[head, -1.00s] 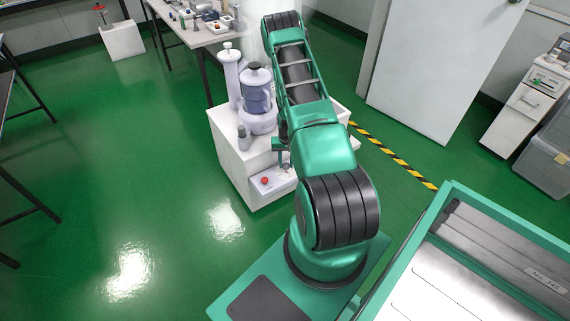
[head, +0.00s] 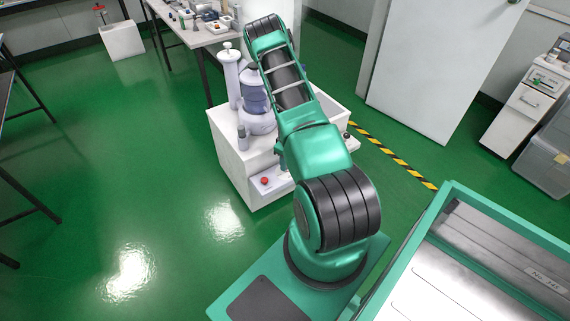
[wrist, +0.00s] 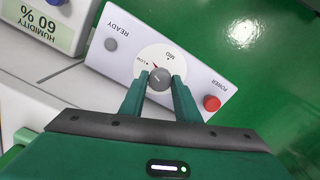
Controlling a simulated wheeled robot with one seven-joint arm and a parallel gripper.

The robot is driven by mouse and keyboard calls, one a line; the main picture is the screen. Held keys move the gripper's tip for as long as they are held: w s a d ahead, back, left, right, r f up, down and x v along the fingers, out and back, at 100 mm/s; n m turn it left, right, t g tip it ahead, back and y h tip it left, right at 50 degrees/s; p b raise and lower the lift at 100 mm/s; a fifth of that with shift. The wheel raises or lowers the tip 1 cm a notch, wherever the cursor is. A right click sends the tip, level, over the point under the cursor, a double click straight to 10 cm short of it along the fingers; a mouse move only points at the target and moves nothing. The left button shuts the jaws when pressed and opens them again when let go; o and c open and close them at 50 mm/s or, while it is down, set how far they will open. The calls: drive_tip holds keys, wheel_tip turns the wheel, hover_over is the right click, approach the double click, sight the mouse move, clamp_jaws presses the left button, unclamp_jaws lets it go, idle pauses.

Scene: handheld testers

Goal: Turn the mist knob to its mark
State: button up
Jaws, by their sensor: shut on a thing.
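The mist knob (wrist: 159,81) is a small round grey knob on a white dial (wrist: 151,58) in the wrist view. The dial carries the words LOW and MID and a short red line. My gripper (wrist: 159,86) has one green finger on each side of the knob and is shut on it. A pale line shows on the knob, but its exact pointing is too small to tell. In the head view the white control panel (head: 262,186) is partly covered by my arm, and the knob is hidden.
A red button (wrist: 212,103) marked POWER and a grey READY lamp (wrist: 111,44) flank the dial. A humidity display (wrist: 46,27) reads 60 %. In the head view a lilac tank (head: 254,92) and a tall white cylinder (head: 231,80) stand on the white cabinet (head: 232,160).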

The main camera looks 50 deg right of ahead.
drive_tip(key=shift+w+d+r+n, duration=0.1)
drive_tip(key=shift+w+n, duration=0.1)
drive_tip(key=shift+n, duration=0.8)
drive_tip(key=shift+w+d+n, duration=0.1)
drive_tip(key=shift+w+n, duration=0.05)
drive_tip(key=shift+n, duration=0.85)
drive_tip(key=o, duration=1)
drive_tip(key=shift+a, duration=0.1)
drive_tip(key=shift+o, duration=0.2)
drive_tip(key=shift+s, duration=0.15)
wheel_tip(320, 180, up, 11)
drive_tip(key=shift+f, duration=0.2)
